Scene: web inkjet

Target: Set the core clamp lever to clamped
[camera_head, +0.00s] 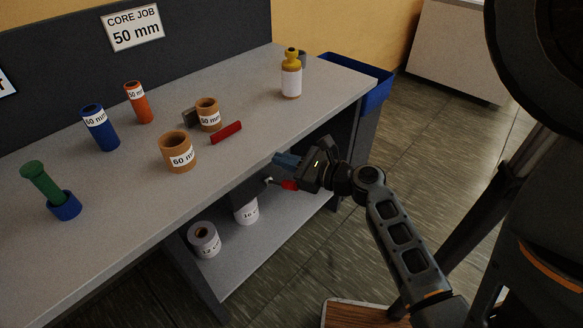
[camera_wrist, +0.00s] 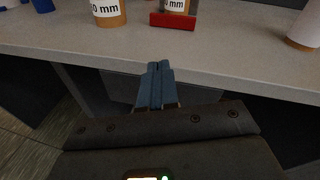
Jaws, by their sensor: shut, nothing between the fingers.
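My gripper (camera_head: 280,158) is shut and empty at the front edge of the bench; its blue fingers are together in the wrist view (camera_wrist: 158,68). A small lever with a red grip (camera_head: 289,185) and a pale rod shows just below my gripper, under the bench edge. It looks like the clamp lever, but I see no label on it. My gripper is close above it; I cannot tell whether they touch. The lever is not visible in the wrist view. Its set position cannot be read.
On the bench (camera_head: 90,235) are a red bar (camera_head: 226,132), tan cores marked 60 mm (camera_head: 178,152) and 50 mm (camera_head: 208,114), blue (camera_head: 100,128) and orange (camera_head: 139,103) tubes, and a yellow-topped bottle (camera_head: 291,75). White rolls (camera_head: 204,240) stand on the lower shelf. A blue bin (camera_head: 376,92) is at the far end.

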